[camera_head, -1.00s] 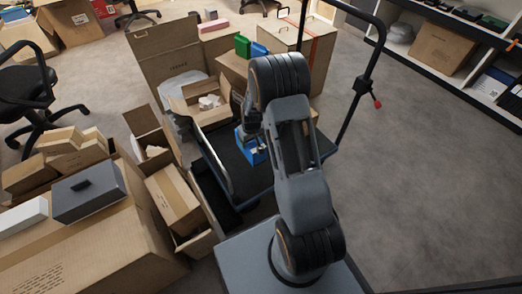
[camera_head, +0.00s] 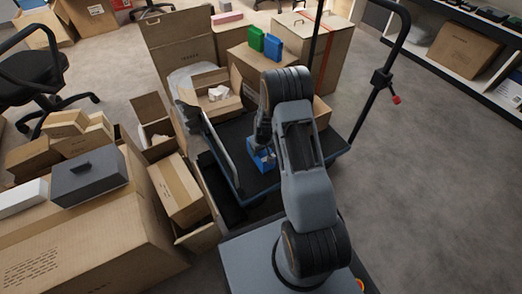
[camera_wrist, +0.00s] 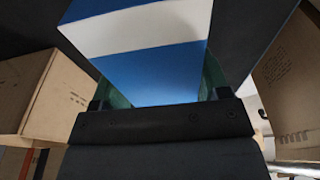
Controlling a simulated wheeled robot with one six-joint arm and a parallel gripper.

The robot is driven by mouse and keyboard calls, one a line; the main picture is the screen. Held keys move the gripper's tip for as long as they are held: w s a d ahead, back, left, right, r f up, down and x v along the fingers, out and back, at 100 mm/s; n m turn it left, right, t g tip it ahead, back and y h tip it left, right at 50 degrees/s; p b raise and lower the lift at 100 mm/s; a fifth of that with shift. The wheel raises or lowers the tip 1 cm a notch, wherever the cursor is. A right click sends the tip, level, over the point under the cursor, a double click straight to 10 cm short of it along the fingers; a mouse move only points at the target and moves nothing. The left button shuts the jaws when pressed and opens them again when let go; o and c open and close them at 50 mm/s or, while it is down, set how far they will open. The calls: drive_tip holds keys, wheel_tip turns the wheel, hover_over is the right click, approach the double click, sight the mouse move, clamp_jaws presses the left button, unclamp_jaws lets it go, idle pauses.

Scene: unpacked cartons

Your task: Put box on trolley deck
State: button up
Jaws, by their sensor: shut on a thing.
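The box is blue with a white band and fills the middle of the wrist view (camera_wrist: 150,60). My gripper (camera_wrist: 158,98) is shut on it, with a finger at each side. In the head view the blue box (camera_head: 263,158) shows over the dark trolley deck (camera_head: 228,130), near its front part. My arm hides part of the box and most of my gripper (camera_head: 262,142). I cannot tell whether the box touches the deck.
The trolley's dark push handle (camera_head: 376,80) rises at the right. Cartons stand on the deck's back part, with green (camera_head: 255,38) and blue (camera_head: 272,46) items on one. Open cartons (camera_head: 178,190) crowd the left side. The floor at right is clear.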

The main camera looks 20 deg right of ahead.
drive_tip(key=shift+f, duration=0.15)
drive_tip(key=o, duration=1.2)
drive_tip(key=s+a+r+p, duration=0.2)
drive_tip(key=s+r+p, duration=0.15)
drive_tip(key=r, duration=0.95)
drive_tip(key=s+a+r+p, duration=0.2)
drive_tip(key=s+r, duration=0.2)
drive_tip(key=r, duration=1)
drive_tip(key=shift+m+t, duration=0.5)
drive_tip(key=shift+m, duration=0.2)
drive_tip(key=s+a+r, duration=0.1)
drive_tip(key=s+r, duration=0.2)
drive_tip(key=s, duration=0.1)
drive_tip(key=s+a+r, duration=0.1)
drive_tip(key=s+r, duration=0.2)
drive_tip(key=s, duration=0.2)
drive_tip(key=s+a+r, duration=0.1)
drive_tip(key=s+r, duration=0.2)
drive_tip(key=s, duration=0.2)
drive_tip(key=shift+a+r, duration=0.1)
drive_tip(key=shift+a, duration=0.3)
